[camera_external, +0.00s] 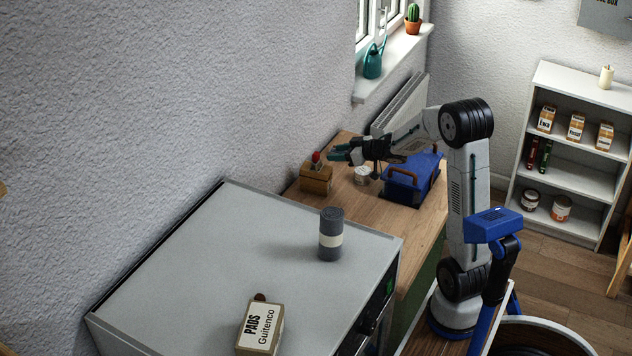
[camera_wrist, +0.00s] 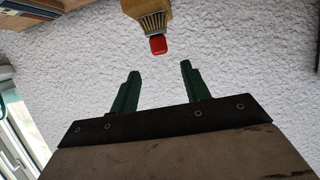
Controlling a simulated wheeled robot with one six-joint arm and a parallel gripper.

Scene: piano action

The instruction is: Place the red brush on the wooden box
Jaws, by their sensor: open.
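The wooden box (camera_external: 316,181) stands on the wooden counter near the wall in the external view. The red brush (camera_external: 316,156) is at the top of this box and appears to rest on it, though its lower part is small and dark. In the wrist view the red end of the brush (camera_wrist: 158,44) shows ahead of the fingers, with striped and tan parts above it at the frame edge. My gripper (camera_external: 338,152) is just right of the brush, level with it. Its green fingers (camera_wrist: 160,72) are apart with nothing between them.
A white can (camera_external: 362,175) and a blue toolbox (camera_external: 413,180) with a brown handle stand right of the box, under my arm. The wall is close behind.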

